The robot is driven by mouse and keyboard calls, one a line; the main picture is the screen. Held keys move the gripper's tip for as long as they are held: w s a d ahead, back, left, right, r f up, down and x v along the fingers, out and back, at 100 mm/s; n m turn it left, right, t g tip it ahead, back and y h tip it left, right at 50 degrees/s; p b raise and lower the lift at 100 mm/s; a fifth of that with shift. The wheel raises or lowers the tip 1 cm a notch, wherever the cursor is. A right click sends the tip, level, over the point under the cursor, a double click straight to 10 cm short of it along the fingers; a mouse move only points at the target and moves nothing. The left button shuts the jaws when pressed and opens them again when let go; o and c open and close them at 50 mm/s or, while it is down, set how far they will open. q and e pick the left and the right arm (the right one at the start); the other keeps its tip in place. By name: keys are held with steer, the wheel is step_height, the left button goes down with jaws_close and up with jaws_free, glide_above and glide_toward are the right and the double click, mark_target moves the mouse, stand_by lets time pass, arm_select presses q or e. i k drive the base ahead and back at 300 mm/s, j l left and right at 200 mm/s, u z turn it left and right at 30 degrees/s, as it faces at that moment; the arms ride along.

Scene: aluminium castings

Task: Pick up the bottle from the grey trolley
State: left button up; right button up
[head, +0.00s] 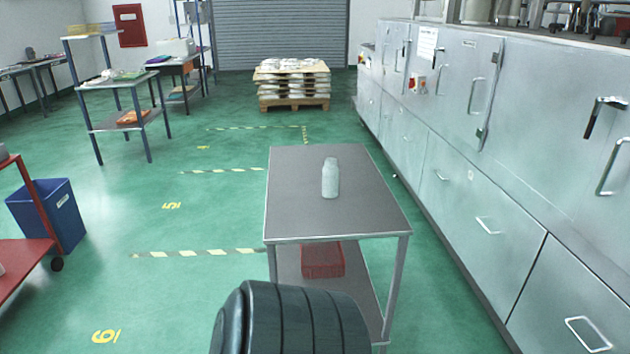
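Nothing touches the bottle. The trolley stands in front of me with a grey top, light metal legs and a lower shelf. A dark, rounded, ribbed part at the bottom centre hides part of the trolley's lower front. Neither of my grippers shows in the head view.
A red crate (322,259) sits on the trolley's lower shelf. Grey metal cabinets (470,140) line the right side. A red cart (28,255) and a blue bin (50,213) stand at the left. A loaded pallet (293,102) is behind. Green floor left of the trolley is clear.

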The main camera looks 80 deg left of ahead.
mark_target(329, 172)
steer(key=u, duration=2.5)
steer(key=i+l+u, duration=0.1)
steer(key=i+l, duration=0.3)
steer(key=l, duration=0.25)
steer(key=i+l+u, duration=0.15)
steer(key=l, duration=0.2)
steer(key=i+l, duration=0.2)
steer(key=l, duration=0.15)
steer(key=i+l+u, duration=0.15)
steer(key=l, duration=0.2)
steer(key=i+l, duration=0.15)
steer(key=l, duration=0.2)
steer(key=i+l+u, duration=0.15)
steer(key=l, duration=0.2)
steer(key=i+l, duration=0.1)
steer(key=l, duration=0.3)
steer(key=i+u, duration=0.05)
